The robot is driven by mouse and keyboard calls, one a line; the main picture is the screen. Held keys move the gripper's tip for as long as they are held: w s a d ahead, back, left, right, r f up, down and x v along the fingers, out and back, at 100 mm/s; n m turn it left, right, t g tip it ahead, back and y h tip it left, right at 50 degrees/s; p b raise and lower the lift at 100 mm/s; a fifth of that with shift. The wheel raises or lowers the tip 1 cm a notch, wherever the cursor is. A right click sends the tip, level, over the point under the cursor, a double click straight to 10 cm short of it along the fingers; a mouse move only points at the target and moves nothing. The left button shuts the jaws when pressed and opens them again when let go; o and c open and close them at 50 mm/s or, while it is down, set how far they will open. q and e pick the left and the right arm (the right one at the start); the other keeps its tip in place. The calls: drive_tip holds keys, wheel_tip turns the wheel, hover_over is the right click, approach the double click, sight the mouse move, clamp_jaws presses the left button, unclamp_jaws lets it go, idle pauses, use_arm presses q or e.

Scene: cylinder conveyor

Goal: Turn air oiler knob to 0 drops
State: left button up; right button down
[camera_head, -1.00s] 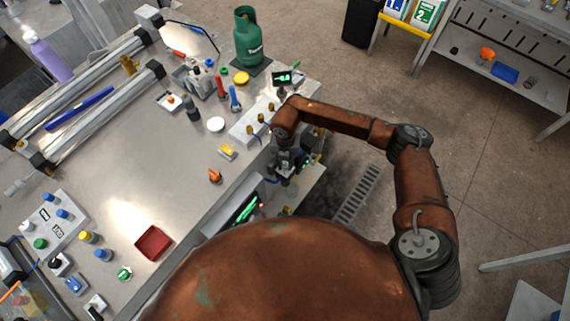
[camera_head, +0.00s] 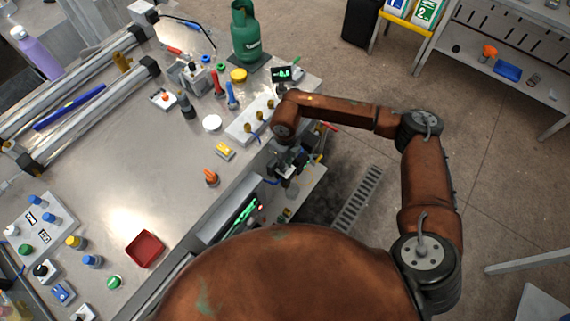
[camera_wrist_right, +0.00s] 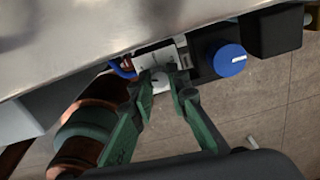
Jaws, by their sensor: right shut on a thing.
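In the wrist view my right gripper (camera_wrist_right: 160,78) has its two green fingers closed around a small pale knob (camera_wrist_right: 160,86) on a white-fronted unit (camera_wrist_right: 158,56) under the bench edge. I take this knob to be the air oiler knob, but its markings are too small to read. A larger blue knob (camera_wrist_right: 230,60) sits to the right of the fingers, apart from them. In the head view my right gripper (camera_head: 287,165) is low beside the bench edge, and the knob is hidden there.
The metal bench (camera_head: 115,195) fills the left, with a green gas bottle (camera_head: 245,35), a red tray (camera_head: 145,249) and several small knobs and fittings. A black block (camera_wrist_right: 272,34) is right of the blue knob.

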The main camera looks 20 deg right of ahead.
drive_tip(key=n+b, duration=0.2)
drive_tip(key=n, duration=0.3)
drive_tip(key=shift+w+n+b, duration=0.15)
drive_tip(key=shift+n+b, duration=0.15)
drive_tip(key=shift+b, duration=0.05)
use_arm(q)
drive_tip(key=shift+s+f+b, duration=0.25)
drive_tip(key=shift+f+b, duration=0.1)
drive_tip(key=shift+f, duration=0.5)
drive_tip(key=shift+s+f+b, duration=0.3)
drive_tip(key=shift+f, duration=0.5)
drive_tip(key=shift+s+f+b, duration=0.25)
drive_tip(key=shift+f+b, duration=0.1)
drive_tip(key=shift+f, duration=0.5)
use_arm(e)
drive_tip(key=shift+n, duration=2.1)
drive_tip(key=shift+r, duration=0.1)
drive_tip(key=c, duration=1.8)
unclamp_jaws()
drive_tip(key=shift+c, duration=0.2)
use_arm(q)
drive_tip(key=shift+a, duration=0.1)
use_arm(e)
wheel_tip(320, 180, up, 12)
